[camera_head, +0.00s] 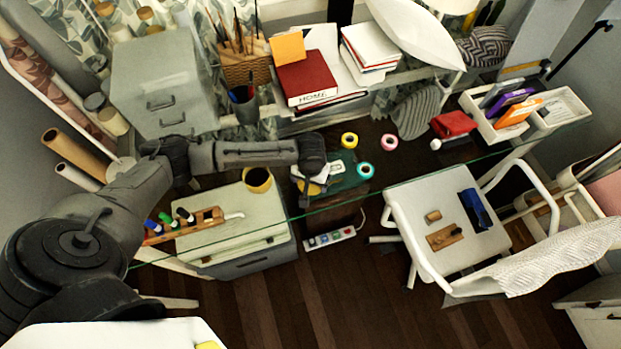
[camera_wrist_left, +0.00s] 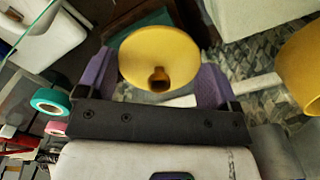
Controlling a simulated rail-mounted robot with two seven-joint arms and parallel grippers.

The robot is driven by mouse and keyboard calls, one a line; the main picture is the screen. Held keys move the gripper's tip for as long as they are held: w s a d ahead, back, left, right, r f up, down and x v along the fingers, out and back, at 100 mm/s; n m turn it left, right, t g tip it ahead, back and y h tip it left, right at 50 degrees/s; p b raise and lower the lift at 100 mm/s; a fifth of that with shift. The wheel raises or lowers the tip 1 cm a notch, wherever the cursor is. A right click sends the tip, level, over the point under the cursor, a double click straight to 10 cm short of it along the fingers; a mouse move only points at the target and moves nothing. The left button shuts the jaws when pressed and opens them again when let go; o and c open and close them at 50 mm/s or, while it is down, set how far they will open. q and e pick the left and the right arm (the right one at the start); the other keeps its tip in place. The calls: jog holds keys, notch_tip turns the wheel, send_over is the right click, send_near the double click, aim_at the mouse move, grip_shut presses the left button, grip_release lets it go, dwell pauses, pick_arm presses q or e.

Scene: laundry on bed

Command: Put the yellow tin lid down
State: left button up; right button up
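The yellow tin lid (camera_wrist_left: 150,52) is between the two purple fingers of my left gripper (camera_wrist_left: 155,85), and its sides appear to touch them. Its round knob faces the wrist camera. In the head view, part of the lid (camera_head: 312,188) shows below my left gripper (camera_head: 308,190), over the green cutting mat. The yellow tin (camera_head: 258,180) stands open on the pale cabinet to the left of the gripper. Part of it also shows at the right edge of the wrist view (camera_wrist_left: 304,65). My right gripper is not in view.
Rolls of coloured tape, including a teal one (camera_head: 365,171), lie near the green mat (camera_head: 345,178). Marker pens stand in a wooden holder (camera_head: 185,228) left of the tin. A power strip (camera_head: 330,238) and a white chair (camera_head: 430,205) are nearer the front.

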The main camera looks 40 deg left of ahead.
pick_arm(q)
jog(key=shift+o, duration=1.2)
jog(key=shift+r, duration=0.1)
notch_tip(320, 180, up, 12)
jog(key=p, duration=0.1)
jog(key=shift+d+r, duration=0.1)
